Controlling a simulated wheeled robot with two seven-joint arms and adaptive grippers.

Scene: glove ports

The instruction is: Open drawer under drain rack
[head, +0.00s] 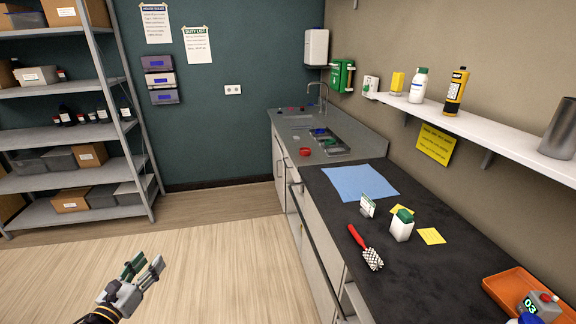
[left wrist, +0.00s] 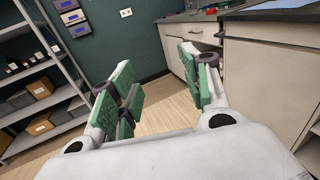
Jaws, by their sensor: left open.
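The steel sink counter (head: 370,148) stands at the far end of the right-hand worktop. Small green and blue things lie in or by its basin; I cannot clearly make out a drain rack there. Pale cabinet and drawer fronts (head: 280,170) run below, seen at a steep angle, with bar handles (head: 297,188). Which drawer lies under the rack is hard to tell. The fronts also show at the right of the left wrist view (left wrist: 262,60). My left gripper (head: 146,267) is open and empty over the floor, well left of the fronts. My right gripper is not in view.
A metal shelf rack (head: 95,190) stands left. The wooden floor (head: 215,250) between is clear.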

